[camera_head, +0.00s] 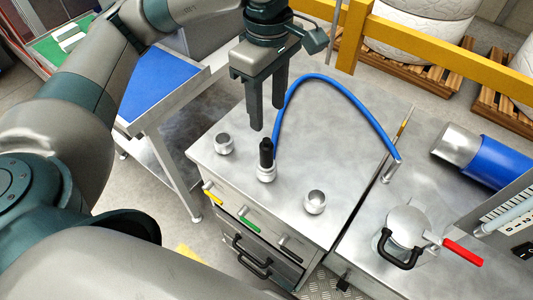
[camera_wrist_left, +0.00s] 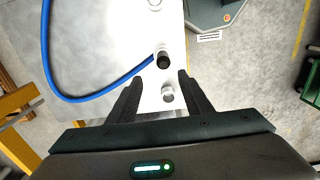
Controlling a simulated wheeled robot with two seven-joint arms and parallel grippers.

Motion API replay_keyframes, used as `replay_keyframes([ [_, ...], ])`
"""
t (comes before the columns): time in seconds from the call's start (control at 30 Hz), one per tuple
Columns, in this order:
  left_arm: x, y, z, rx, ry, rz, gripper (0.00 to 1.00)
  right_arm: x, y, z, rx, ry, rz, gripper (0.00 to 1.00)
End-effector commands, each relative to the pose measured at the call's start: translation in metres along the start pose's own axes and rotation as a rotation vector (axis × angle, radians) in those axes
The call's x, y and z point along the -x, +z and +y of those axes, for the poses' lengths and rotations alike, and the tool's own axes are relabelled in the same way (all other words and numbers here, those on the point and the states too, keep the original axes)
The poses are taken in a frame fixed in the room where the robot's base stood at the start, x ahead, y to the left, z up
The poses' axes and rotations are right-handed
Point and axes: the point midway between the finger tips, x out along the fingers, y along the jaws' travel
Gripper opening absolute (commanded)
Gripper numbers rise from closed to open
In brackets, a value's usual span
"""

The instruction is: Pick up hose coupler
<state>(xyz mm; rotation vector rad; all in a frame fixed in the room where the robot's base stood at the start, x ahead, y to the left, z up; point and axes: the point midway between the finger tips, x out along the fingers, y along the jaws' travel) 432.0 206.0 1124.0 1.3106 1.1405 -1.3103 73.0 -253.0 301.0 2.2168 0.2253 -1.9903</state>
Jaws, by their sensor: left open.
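The hose coupler (camera_head: 266,152) is a black upright cylinder on a silver round base on the steel cabinet top. A blue hose (camera_head: 340,91) arcs from right beside it to a metal stub at the right; I cannot tell exactly how the hose joins it. My left gripper (camera_head: 268,115) is open and empty, pointing down above the coupler. In the left wrist view, the coupler's dark top (camera_wrist_left: 164,61) lies just beyond the open fingertips (camera_wrist_left: 159,80), not between the fingers. My right gripper is not in view.
Silver cups (camera_head: 224,144) and (camera_head: 315,202) flank the coupler on the steel top (camera_head: 238,178). A lidded pot (camera_head: 408,226), a red handle (camera_head: 461,252) and a blue cylinder (camera_head: 495,160) stand to the right. A yellow rail (camera_head: 410,47) runs behind.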

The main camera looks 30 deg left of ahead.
Motion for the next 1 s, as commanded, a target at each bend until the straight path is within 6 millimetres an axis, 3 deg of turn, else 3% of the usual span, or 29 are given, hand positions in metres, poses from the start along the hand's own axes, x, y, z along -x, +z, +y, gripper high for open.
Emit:
replay_keyframes([
  [0.2,-0.026,0.000,-0.001,-0.001,-0.004,-0.001,0.46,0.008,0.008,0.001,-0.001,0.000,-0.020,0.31],
  [0.7,-0.082,0.001,-0.001,-0.001,-0.003,-0.001,0.46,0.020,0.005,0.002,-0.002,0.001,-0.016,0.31],
  [1.0,-0.093,0.000,-0.001,-0.001,0.000,0.000,0.46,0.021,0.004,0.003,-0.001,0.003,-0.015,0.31],
])
